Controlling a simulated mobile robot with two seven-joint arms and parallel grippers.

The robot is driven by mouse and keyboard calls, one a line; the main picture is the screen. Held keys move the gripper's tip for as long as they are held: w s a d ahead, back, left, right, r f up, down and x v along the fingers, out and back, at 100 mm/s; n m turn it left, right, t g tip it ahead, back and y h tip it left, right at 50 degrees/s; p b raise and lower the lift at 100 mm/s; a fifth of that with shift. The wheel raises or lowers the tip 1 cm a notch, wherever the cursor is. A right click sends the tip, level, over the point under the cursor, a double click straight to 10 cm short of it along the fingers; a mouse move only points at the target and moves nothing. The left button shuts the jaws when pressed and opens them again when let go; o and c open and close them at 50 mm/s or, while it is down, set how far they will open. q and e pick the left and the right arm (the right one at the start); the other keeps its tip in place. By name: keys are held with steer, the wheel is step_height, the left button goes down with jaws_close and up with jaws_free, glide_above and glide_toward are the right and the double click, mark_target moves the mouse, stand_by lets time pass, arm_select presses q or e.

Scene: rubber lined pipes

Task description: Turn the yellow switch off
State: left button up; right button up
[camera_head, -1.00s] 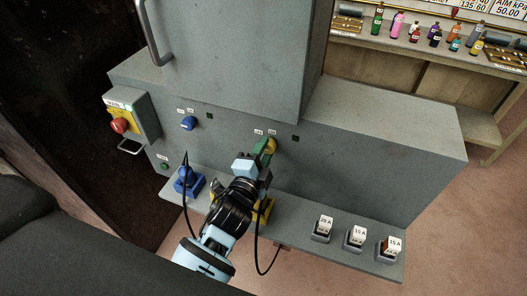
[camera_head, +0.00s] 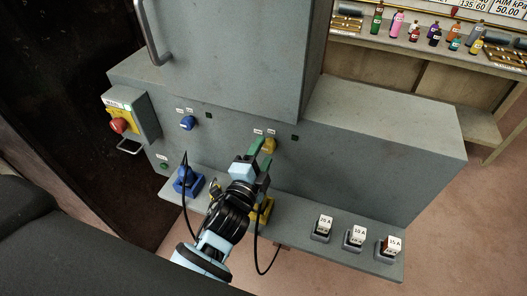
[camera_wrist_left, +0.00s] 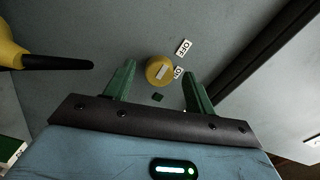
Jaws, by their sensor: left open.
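The yellow switch (camera_head: 269,145) is a round knob on the front of the grey cabinet, with two small white labels above it. In the left wrist view the yellow switch (camera_wrist_left: 160,70) shows a pale bar across its face, between and beyond the fingertips. My left gripper (camera_head: 260,148) is open in front of the switch, with its green fingers pointing at the panel. In the left wrist view the gripper (camera_wrist_left: 158,80) holds nothing, and its fingers stand apart on either side of the knob. Contact with the knob cannot be told. My right gripper is out of view.
A blue switch (camera_head: 187,123) is on the panel to the left. A red knob (camera_head: 118,125) sits on a yellow plate further left. Below, a ledge carries a blue socket (camera_head: 188,181), a yellow socket (camera_head: 262,211) and fuse blocks (camera_head: 355,237). Black cables hang near my arm.

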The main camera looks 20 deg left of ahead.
arm_select(q)
steer(key=s, duration=0.6)
steer(key=shift+s, duration=0.35)
steer(key=shift+a, duration=0.1)
